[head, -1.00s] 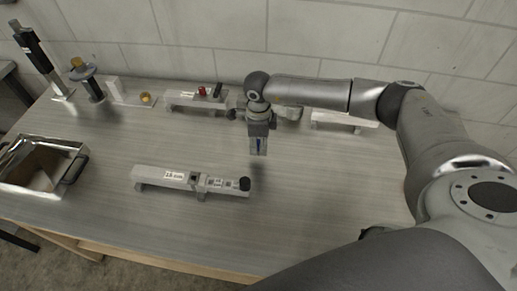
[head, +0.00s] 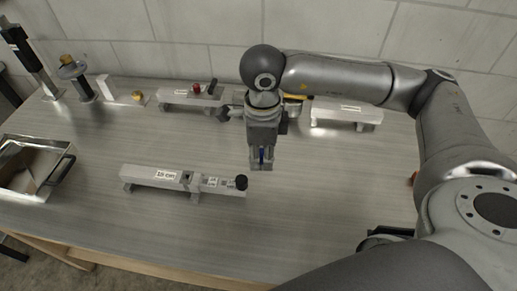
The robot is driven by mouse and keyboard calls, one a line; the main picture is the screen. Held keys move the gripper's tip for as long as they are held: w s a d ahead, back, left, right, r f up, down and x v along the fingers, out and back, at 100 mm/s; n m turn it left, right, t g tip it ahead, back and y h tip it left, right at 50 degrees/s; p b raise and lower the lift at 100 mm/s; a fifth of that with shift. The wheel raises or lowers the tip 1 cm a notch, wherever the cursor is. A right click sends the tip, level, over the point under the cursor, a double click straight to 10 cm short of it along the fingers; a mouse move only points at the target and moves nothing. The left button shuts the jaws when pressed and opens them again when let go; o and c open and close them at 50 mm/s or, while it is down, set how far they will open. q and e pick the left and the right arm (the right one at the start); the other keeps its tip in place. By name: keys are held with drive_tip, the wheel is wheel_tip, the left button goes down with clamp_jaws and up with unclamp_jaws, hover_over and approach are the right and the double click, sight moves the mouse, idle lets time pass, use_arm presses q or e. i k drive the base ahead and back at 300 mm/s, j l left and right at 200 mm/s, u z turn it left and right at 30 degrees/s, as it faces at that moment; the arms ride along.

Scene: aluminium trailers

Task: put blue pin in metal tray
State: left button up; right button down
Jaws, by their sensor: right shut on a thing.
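My right gripper (head: 261,163) points down over the middle of the table, just right of the near grey fixture. It is shut on the blue pin (head: 261,154), of which only a thin blue strip shows between the fingers. The metal tray (head: 62,146) stands at the left edge of the table, partly cut off by the frame. It is a shiny open box with a dark handle and some brown matter inside. My left gripper is not in view.
A grey fixture with labels and a black knob (head: 160,177) lies between gripper and tray. Another fixture with a red knob (head: 188,97) and a white-grey fixture (head: 347,113) stand along the back. Table right of centre is clear.

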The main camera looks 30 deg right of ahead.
sight(34, 157)
drive_tip(key=i+j+u, duration=0.35)
drive_tip(key=j, duration=0.3)
drive_tip(key=i+j+u, duration=0.65)
drive_tip(key=i+j, duration=0.25)
